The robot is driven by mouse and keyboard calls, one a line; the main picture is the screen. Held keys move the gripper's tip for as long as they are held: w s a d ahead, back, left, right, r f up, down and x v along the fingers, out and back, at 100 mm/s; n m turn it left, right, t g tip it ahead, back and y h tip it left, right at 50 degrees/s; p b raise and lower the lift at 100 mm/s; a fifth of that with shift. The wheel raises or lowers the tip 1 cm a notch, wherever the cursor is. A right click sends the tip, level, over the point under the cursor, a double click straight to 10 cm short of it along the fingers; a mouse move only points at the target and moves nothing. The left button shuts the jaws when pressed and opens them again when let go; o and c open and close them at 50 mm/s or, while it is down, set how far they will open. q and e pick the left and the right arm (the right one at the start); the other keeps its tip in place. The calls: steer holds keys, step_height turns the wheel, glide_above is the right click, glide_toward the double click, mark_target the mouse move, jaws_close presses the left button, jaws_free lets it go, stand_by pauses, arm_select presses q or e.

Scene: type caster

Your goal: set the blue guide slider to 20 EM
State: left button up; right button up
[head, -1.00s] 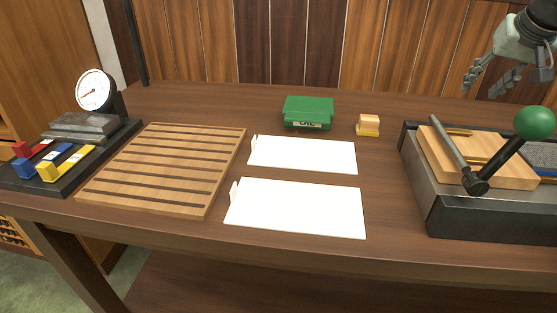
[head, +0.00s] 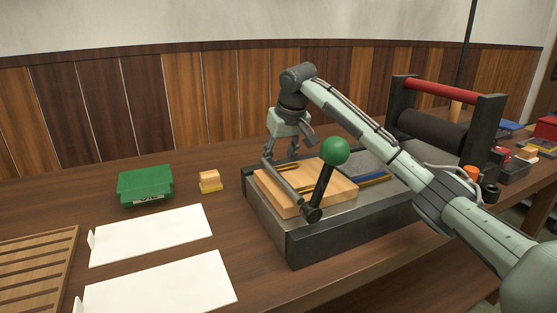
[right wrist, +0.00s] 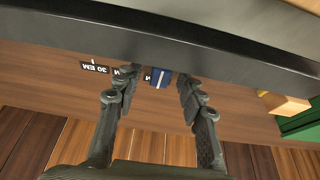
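The caster (head: 340,237) is a dark metal box with a wooden block (head: 300,199) on top and a lever with a green ball (head: 335,151). The blue guide slider (right wrist: 160,79) shows in the right wrist view, beside the dark edge of the caster; the head view does not show it. An upside-down 30 EM label (right wrist: 94,67) lies to its left, with other labels partly hidden by a finger and the slider. My right gripper (head: 281,158) is at the caster's far side. In the wrist view its spread fingers (right wrist: 157,82) flank the slider, with gaps. My left gripper is out of view.
A green OIL box (head: 146,186), a small yellow-and-wood block (head: 210,182) and white sheets (head: 152,235) lie left of the caster. A roller press with a red bar (head: 440,92) stands to the right. The lever rises close to my right forearm.

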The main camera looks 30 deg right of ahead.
steer(key=shift+c, duration=0.3)
jaws_close()
steer(key=shift+d, duration=0.1)
steer(key=d, duration=0.4)
steer(key=shift+s+d, duration=0.1)
steer(key=shift+d, duration=0.1)
steer(key=shift+o, duration=0.3)
jaws_free()
steer(key=v, duration=1.2)
steer(key=shift+a, duration=0.1)
